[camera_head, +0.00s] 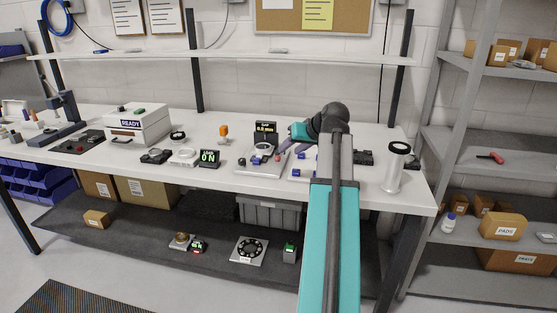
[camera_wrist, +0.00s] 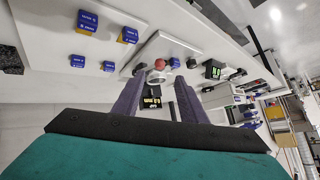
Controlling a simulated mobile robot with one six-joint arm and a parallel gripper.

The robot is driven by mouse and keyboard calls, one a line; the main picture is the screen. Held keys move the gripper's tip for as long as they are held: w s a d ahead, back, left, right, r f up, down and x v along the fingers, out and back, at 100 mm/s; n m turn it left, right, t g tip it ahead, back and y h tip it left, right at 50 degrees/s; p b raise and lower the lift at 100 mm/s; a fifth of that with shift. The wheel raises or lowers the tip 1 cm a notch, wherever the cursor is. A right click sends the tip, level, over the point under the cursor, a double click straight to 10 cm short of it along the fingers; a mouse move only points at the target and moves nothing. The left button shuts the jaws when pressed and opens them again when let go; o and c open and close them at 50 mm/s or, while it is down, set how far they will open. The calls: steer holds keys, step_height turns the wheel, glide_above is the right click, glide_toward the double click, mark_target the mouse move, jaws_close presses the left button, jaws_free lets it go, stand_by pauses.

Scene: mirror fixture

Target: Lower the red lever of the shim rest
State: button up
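The shim rest is a pale plate (camera_wrist: 168,46) with a small black display (camera_wrist: 151,102) reading what looks like 0.0 mm. In the head view its display (camera_head: 265,127) stands upright behind the mechanism. The lever's round red knob (camera_wrist: 162,63) shows just beyond my fingertips in the wrist view; its arm is mostly hidden. My gripper (camera_wrist: 160,80) is open, its two purple fingers apart with nothing visibly held. In the head view my gripper (camera_head: 288,146) is beside the right of the shim rest. I cannot tell whether a finger touches the lever.
Several blue labelled blocks (camera_wrist: 88,20) lie near the plate. A green-lit display (camera_head: 209,157) and round parts stand left of the shim rest. A clear cylinder (camera_head: 394,168) stands near the bench's right end. A shelf (camera_head: 220,56) runs above the bench.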

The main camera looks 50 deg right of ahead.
mark_target(279, 158)
steer(key=x, duration=1.2)
steer(key=shift+p, duration=0.4)
steer(key=shift+r, duration=0.1)
jaws_close()
